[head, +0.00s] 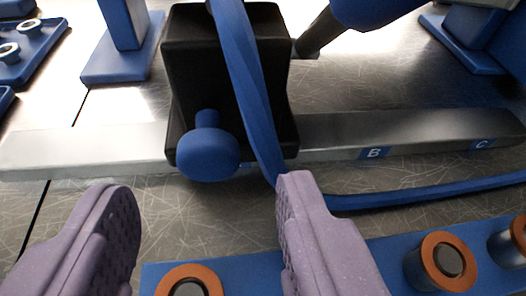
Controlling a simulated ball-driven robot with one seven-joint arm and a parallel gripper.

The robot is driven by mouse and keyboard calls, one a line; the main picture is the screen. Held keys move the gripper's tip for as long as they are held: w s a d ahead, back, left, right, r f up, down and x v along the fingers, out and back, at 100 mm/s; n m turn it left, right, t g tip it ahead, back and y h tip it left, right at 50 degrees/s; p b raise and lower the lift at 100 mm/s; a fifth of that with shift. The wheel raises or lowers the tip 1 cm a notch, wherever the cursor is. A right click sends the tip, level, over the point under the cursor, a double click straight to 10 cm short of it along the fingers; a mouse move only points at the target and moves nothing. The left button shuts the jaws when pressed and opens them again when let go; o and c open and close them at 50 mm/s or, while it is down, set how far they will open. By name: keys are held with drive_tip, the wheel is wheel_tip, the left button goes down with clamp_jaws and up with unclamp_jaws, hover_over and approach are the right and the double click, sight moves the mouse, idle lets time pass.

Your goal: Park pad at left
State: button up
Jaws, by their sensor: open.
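A black block (185,85), which looks like the pad, sits across a grey metal rail (80,150). A blue knob (208,155) with a rounded end sticks out from its near face. A blue strap or hose (243,60) runs down over the block's front and then bends right along the bench. My gripper (207,205) is open, with its two purple fingers spread apart at the bottom. The knob lies ahead of the gap between them, and nothing is held. The right fingertip appears close to the strap; I cannot tell whether they touch.
The rail carries blue labels B (374,153) and C (482,145) right of the block; its left part is bare. A blue strip (385,262) with copper-ringed cylinders lies along the near edge. Blue brackets stand behind, left (120,62) and right (470,50).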

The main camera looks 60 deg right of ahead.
sight(205, 160)
drive_tip(key=b+x, duration=0.1)
drive_tip(key=x, duration=0.4)
drive_tip(key=shift+w+f, duration=0.1)
clamp_jaws()
